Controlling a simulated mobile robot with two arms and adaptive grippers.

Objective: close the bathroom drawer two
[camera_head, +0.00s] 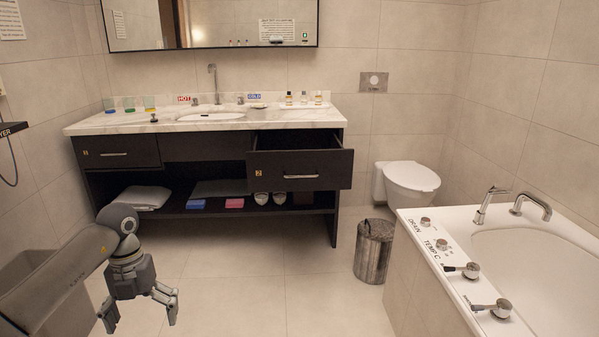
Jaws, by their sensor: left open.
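Drawer two (300,170), dark with a silver handle and a small yellow "2" label, stands pulled out at the right side of the bathroom vanity (205,122). Its open top shows below the marble counter. Drawer one (116,152), with a "1" label, is at the vanity's left and looks shut. My left gripper (140,312) is open and empty at the lower left, in front of the vanity and well apart from drawer two. My right gripper is not in view.
A metal bin (374,250) stands on the floor right of the vanity, near the toilet (408,182). A bathtub (540,270) fills the lower right. The lower shelf (215,208) holds towels and slippers. The floor (270,290) before the vanity is clear.

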